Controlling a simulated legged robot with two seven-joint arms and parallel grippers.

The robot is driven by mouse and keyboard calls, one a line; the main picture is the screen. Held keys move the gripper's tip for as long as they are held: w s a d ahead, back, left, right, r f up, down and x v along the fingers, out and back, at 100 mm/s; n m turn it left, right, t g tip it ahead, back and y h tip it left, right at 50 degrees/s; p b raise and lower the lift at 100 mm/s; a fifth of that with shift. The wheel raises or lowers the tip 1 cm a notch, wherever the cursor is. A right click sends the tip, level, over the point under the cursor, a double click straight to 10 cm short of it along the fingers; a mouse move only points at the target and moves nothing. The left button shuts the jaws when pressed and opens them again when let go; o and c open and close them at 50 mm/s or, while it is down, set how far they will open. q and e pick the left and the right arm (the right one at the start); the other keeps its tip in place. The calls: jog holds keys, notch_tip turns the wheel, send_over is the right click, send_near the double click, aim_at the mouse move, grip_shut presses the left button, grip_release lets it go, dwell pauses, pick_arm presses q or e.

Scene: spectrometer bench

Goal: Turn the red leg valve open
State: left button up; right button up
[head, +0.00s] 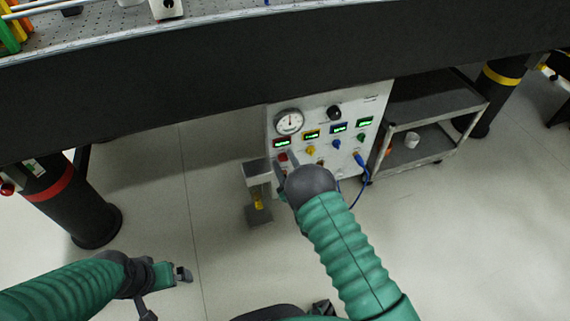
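A thick black bench leg (65,205) with a red band (50,185) stands at the left. A small red knob (7,188) shows beside it at the left picture edge, partly cut off. My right gripper (286,163) is in front of the white instrument panel (350,98), close to a red knob on it (283,157). My dark wrist hides most of that gripper, and contact with the knob cannot be made out. My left gripper (178,274) is low at the left, above the floor, well apart from the red-banded leg and its knob. Its fingers are unclear.
The dark bench edge (200,85) runs across the top. The panel carries a dial (289,122), small displays, coloured knobs and a blue cable (362,168). A small stand (257,190) is left of it, a cart (435,115) right. Floor between leg and stand is clear.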

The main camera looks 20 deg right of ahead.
grip_shut()
jog(key=shift+m, duration=0.3)
jog(key=m+p, duration=0.2)
jog(key=m, duration=0.1)
jog(key=m+p, duration=0.2)
jog(key=m, duration=0.3)
jog(key=shift+s+m+p, duration=0.1)
jog(key=shift+m+p, duration=0.2)
jog(key=shift+p, duration=0.1)
jog(key=m+p, duration=0.1)
jog(key=m, duration=0.3)
jog(key=shift+p, duration=0.3)
jog(key=m, duration=0.4)
jog(key=shift+f+m+p, duration=0.15)
jog(key=shift+m+p, duration=0.15)
jog(key=shift+p, duration=0.1)
